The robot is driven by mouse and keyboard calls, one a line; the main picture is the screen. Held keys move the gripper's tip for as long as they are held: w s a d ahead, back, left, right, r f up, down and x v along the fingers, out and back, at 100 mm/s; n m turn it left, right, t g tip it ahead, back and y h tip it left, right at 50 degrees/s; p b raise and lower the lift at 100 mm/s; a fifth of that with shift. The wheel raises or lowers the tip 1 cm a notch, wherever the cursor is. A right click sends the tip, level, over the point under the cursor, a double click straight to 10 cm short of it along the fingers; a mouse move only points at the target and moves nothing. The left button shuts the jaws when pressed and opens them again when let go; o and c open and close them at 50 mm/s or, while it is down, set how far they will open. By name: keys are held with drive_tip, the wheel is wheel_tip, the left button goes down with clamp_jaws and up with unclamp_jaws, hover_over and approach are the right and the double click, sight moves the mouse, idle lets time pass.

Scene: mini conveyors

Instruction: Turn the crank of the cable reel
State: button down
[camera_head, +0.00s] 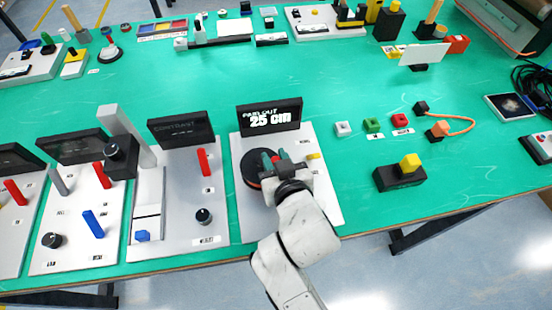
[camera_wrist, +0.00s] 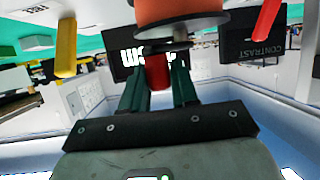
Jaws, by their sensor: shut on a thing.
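The cable reel (camera_head: 251,168) sits on a white board (camera_head: 240,207) under a black sign (camera_head: 270,117) reading "PAY OUT 25 cm". It has a dark round flange and an orange drum. In the wrist view its orange drum (camera_wrist: 180,14) fills the top edge. My gripper (camera_head: 270,160) is over the reel's right side, its two dark green fingers shut on the red crank handle (camera_wrist: 158,74). They also show in the wrist view (camera_wrist: 157,82). My gripper hides part of the reel and most of the crank in the head view.
A yellow lever (camera_head: 313,156) stands right of my gripper on the same board. The contrast board (camera_head: 178,225) with a red lever (camera_head: 203,162) and black knob stands close left. Small coloured blocks and a black box (camera_head: 399,180) lie to the right. The green table's middle is clear.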

drive_tip(key=shift+s+a+f+m+t+h+b, duration=0.15)
drive_tip(key=shift+m+h+b, duration=0.3)
drive_tip(key=shift+h+b, duration=0.1)
drive_tip(key=shift+s+a+f+m+t+h+b, duration=0.1)
drive_tip(key=shift+s+f+m+t+h+b, duration=0.05)
drive_tip(key=shift+m+h+b, duration=0.35)
drive_tip(key=shift+s+r+m+h+b, duration=0.15)
drive_tip(key=shift+r+m+h+b, duration=0.1)
drive_tip(key=shift+m+h+b, duration=0.15)
drive_tip(key=c, duration=0.9)
unclamp_jaws()
drive_tip(key=shift+c, duration=0.2)
drive_tip(key=v, duration=1.1)
drive_tip(key=shift+f, duration=0.15)
